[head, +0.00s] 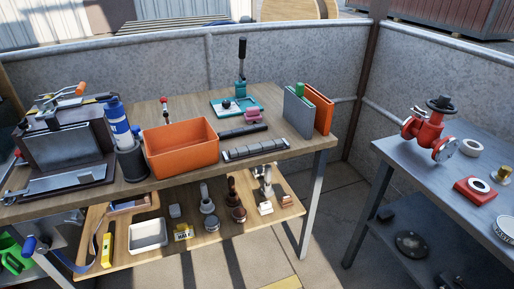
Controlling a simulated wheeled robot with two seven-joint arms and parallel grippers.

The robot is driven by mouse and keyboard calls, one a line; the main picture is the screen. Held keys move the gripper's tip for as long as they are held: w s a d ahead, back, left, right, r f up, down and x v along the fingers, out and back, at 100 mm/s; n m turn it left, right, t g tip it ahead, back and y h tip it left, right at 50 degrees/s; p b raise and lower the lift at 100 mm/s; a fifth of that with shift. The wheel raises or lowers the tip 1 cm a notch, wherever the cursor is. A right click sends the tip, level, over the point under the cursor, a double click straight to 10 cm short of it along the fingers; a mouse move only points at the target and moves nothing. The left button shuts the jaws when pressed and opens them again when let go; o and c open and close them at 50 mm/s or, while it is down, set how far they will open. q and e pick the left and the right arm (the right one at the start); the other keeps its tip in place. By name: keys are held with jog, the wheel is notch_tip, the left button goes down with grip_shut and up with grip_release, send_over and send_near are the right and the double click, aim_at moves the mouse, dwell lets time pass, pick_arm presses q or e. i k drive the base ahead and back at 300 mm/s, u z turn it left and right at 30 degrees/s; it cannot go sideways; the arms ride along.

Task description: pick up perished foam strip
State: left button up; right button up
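No thing here is plainly a perished foam strip. A dark, narrow strip (243,131) lies on the wooden workbench (340,141) to the right of the orange bin; it may be the foam strip, but I cannot tell its material. In front of it lies a grey segmented bar (255,150) in a dark frame. The inside of the orange bin (180,147) is mostly hidden by its front wall. Neither of my grippers is in view.
A blue-and-white cartridge (117,122) stands left of the bin. Grey and orange upright holders (297,110) stand at the bench's right end. A lower shelf (285,212) carries stamps and a white tray (148,234). A red valve (424,130) stands on the grey table.

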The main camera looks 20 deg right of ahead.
aim_at(236, 153)
jog(key=u, duration=0.2)
jog(key=i, duration=1.1)
jog(key=z, duration=0.35)
